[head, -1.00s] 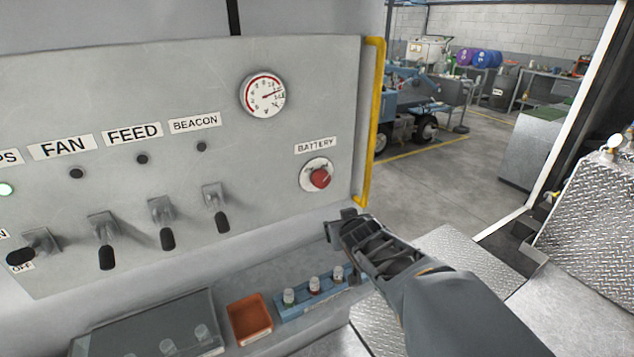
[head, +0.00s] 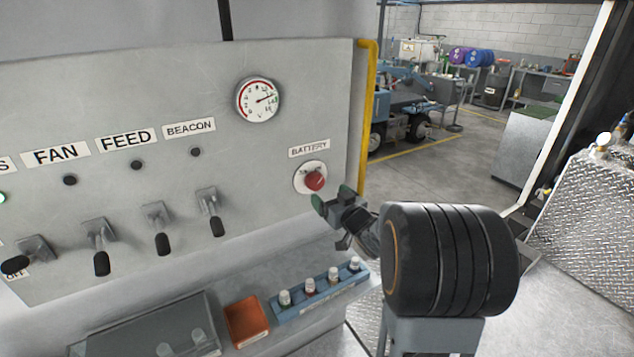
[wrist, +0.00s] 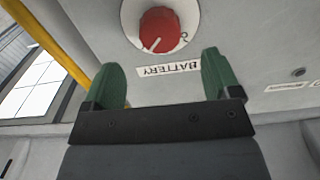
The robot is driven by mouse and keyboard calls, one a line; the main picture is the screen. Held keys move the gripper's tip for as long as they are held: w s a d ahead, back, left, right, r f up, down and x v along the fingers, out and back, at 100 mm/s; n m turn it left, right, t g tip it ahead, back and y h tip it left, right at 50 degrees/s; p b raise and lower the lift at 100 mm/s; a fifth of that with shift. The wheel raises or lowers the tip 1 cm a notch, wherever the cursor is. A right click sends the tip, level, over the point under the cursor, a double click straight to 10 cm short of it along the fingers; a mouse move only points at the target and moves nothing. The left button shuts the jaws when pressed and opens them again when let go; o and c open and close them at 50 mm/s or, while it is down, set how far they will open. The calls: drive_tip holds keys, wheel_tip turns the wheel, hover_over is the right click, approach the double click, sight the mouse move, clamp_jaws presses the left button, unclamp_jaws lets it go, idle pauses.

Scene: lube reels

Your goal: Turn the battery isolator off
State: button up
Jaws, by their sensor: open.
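The battery isolator is a red knob (head: 316,181) on a round white plate, under the BATTERY label (head: 309,149) at the right end of the grey panel. In the wrist view the red knob (wrist: 159,30) shows upside down at the top, with a white mark line on its face. My gripper (head: 331,200) is just below and to the right of the knob in the head view. Its green-padded fingers (wrist: 165,80) are apart and empty. The knob lies beyond the fingertips, and no contact shows.
Several black-handled toggle switches (head: 157,230) line the panel to the left. A yellow rail (head: 367,120) runs down the panel's right edge. Below, a shelf holds an orange tray (head: 246,322) and a blue rack (head: 318,296) of small bottles. A gauge (head: 258,99) sits above.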

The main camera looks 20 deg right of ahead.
sight(317, 184)
drive_tip(key=w, duration=0.2)
drive_tip(key=w+p, duration=0.1)
drive_tip(key=w, duration=0.2)
drive_tip(key=w+a, duration=0.1)
drive_tip(key=w, duration=0.1)
drive_tip(key=shift+w+p, duration=0.3)
drive_tip(key=shift+w, duration=0.05)
drive_tip(key=c, duration=0.9)
